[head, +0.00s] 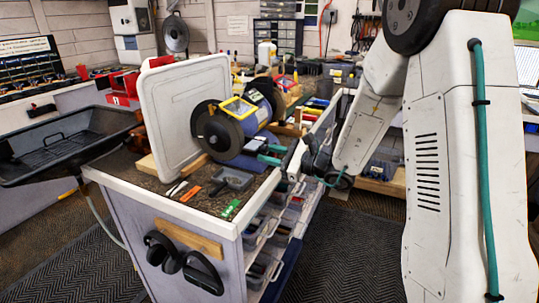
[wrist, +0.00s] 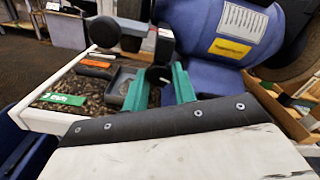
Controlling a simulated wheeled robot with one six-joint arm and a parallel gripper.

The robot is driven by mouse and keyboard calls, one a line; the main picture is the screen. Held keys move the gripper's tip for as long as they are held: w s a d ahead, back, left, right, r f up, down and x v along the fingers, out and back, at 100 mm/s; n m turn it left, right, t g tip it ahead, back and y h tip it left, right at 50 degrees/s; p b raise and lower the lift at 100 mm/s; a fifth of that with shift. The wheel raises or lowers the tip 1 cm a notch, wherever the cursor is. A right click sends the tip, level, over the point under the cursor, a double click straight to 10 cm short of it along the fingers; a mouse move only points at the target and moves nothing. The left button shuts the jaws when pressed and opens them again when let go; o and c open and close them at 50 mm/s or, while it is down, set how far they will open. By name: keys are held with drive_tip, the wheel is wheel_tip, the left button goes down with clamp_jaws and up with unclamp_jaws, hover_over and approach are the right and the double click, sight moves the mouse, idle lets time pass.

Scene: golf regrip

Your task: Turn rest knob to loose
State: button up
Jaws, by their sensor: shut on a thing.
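The bench grinder has a blue body (head: 257,118) and a dark wheel (head: 217,130), and stands on the cart's speckled top. Its blue body fills the upper right of the wrist view (wrist: 220,45). My gripper's green fingers (head: 269,154) reach in from the right, low beside the grinder. In the wrist view my gripper (wrist: 159,84) is shut on a small dark knob (wrist: 158,74), with one finger on each side. The knob sits below a grey rest bracket (wrist: 164,45). Its markings and exact turn cannot be read. In the head view the fingers hide the knob.
A white panel (head: 182,105) stands left of the grinder. A grey tray (head: 231,180), an orange tool (head: 190,194) and a green strip (head: 230,209) lie on the cart's near end. Open bins (head: 262,225) line the cart's right side. Dark matted floor lies around.

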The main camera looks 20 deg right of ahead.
drive_tip(key=shift+n, duration=2)
drive_tip(key=o, duration=1)
drive_tip(key=v, duration=0.7)
drive_tip(key=shift+s+d, duration=0.3)
drive_tip(key=shift+d, duration=0.05)
